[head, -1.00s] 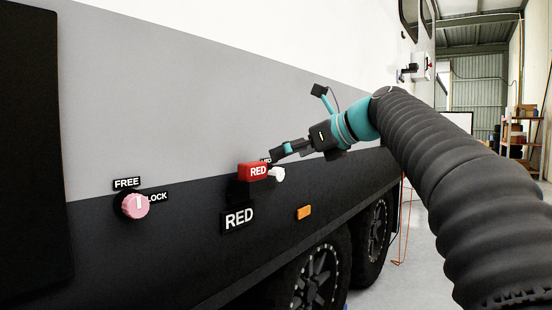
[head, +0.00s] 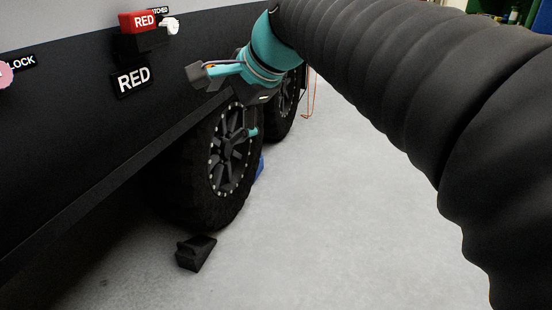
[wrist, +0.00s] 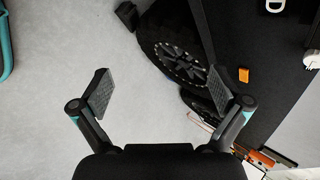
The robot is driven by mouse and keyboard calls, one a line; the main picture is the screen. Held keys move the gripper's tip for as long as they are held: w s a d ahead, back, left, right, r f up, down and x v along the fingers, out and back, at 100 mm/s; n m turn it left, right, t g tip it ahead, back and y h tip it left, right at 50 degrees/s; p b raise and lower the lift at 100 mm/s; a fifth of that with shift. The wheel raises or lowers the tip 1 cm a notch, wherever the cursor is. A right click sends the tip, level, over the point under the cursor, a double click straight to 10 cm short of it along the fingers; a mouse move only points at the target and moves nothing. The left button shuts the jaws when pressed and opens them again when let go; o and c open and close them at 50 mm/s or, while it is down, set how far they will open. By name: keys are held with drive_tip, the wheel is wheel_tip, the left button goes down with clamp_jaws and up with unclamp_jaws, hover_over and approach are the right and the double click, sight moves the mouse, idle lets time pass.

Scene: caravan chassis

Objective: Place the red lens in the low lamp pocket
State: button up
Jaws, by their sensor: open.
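The red lens (head: 140,22), a small block marked RED, sits against the caravan side at the upper left of the head view. A dark block (head: 138,46) is directly beneath it; I cannot tell whether this is the pocket or how the lens is seated. A white lever (head: 170,26) is right of the lens. A black RED label (head: 133,81) is below. My gripper (wrist: 158,90) is open and empty, pointing down at the floor, apart from the lens.
Two wheels stand under the caravan, the nearer tyre (head: 228,165) close to my gripper. A black chock (head: 195,252) lies on the floor. An orange marker lamp (wrist: 243,75) is on the caravan side. A pink knob (head: 5,74) is at far left.

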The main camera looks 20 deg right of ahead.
drive_tip(key=s+d+f+n+h, duration=0.2)
drive_tip(key=s+d+f+n, duration=0.1)
drive_tip(key=s+f+n, duration=0.4)
drive_tip(key=s+d+f+n+g+h, duration=0.1)
drive_tip(key=s+d+f+n+h, duration=0.1)
drive_tip(key=s+f+n, duration=0.4)
drive_tip(key=s+d+f, duration=0.1)
drive_tip(key=s+f, duration=0.2)
drive_tip(key=f, duration=0.4)
drive_tip(key=shift+s+d+f+n+h, duration=0.2)
drive_tip(key=shift+s+f+n+h, duration=0.1)
drive_tip(key=shift+f+n, duration=0.1)
drive_tip(key=shift+r, duration=0.1)
drive_tip(key=shift+c, duration=0.2)
